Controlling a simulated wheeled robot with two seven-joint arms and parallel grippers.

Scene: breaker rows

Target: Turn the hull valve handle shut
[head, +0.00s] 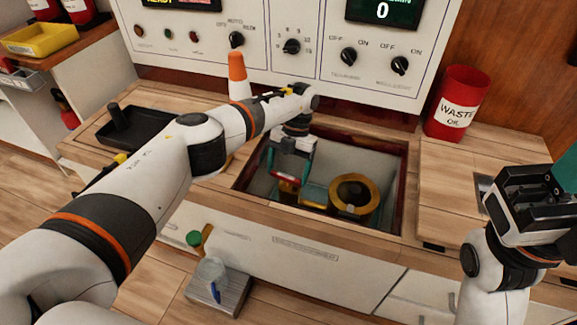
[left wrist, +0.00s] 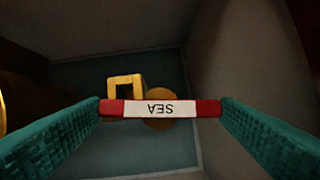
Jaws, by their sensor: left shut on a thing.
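The valve handle (left wrist: 206,108) is a red bar with a white label reading SEA, upside down in the left wrist view. In the head view the handle (head: 286,180) is small and low in an open recess in the counter. My left gripper (head: 289,172) reaches down into this recess, and its teal fingers are shut on the handle's two ends. Yellow valve parts (left wrist: 163,95) show behind the bar in the left wrist view. How the handle joins them is hidden. My right gripper (head: 540,190) is at the right edge, away from the recess; its finger gap is unclear.
The recess has a dark red rim (head: 398,190) close around my left gripper. A thick yellow ring (head: 352,195) is beside the handle. A red waste bin (head: 457,103), an orange cone (head: 238,75) and a black tray (head: 150,128) stand on the counter. The control panel (head: 285,70) rises behind.

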